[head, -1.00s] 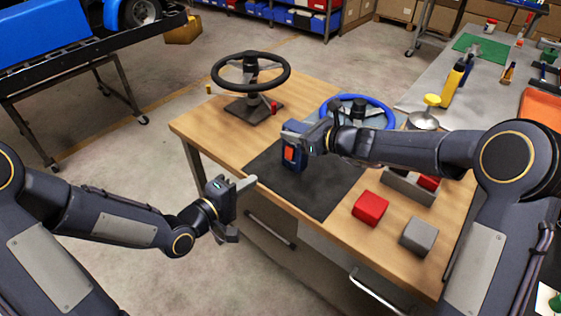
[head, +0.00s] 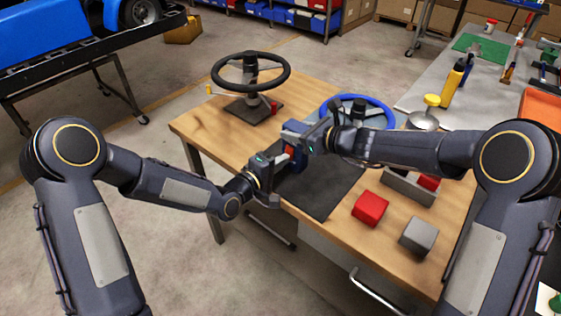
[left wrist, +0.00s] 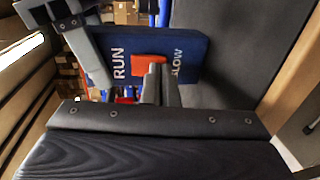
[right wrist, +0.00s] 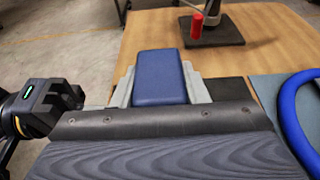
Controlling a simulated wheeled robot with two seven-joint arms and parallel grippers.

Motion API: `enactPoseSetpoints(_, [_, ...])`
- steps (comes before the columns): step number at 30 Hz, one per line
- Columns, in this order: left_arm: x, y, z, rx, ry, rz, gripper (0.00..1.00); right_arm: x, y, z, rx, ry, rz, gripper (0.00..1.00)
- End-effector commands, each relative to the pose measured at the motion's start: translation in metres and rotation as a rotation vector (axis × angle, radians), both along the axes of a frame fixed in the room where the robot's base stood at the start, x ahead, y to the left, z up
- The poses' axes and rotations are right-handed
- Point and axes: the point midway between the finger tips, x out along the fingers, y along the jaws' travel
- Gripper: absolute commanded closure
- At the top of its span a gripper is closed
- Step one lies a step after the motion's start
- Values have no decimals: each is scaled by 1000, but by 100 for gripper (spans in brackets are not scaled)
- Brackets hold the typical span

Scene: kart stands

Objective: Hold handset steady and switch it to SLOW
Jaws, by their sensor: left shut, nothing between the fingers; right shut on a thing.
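The blue handset (head: 294,127) is upright above the dark mat, held in my right gripper (head: 312,140). In the right wrist view its plain blue back (right wrist: 160,78) sits between both fingers. In the left wrist view its face (left wrist: 190,50) shows RUN and SLOW with a red switch (left wrist: 149,64) between them. My left gripper (head: 283,155) is shut and empty, close in front of that face. Its fingertips (left wrist: 160,80) overlap the SLOW side of the switch in the picture; I cannot tell whether they touch it, nor which way the switch is set.
The dark mat (head: 325,195) lies below on the wooden bench. A black steering wheel (head: 250,70) on a stand is behind, and a blue wheel (head: 375,105) is behind my right gripper. A red block (head: 370,208) and a grey block (head: 419,235) lie at the front right.

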Motion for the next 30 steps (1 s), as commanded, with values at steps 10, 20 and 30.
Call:
enactPoseSetpoints(10, [6,-4,-6,-60,-77,0,100,0,1,1,2,-1,1,90])
enactPoseSetpoints(20, [0,1,-6,-54,-76,0,100,-2,3,1,4,1,7,90])
enactPoseSetpoints(30, [-56,42,-18,-54,-72,1,100,-1,1,0,2,1,3,90])
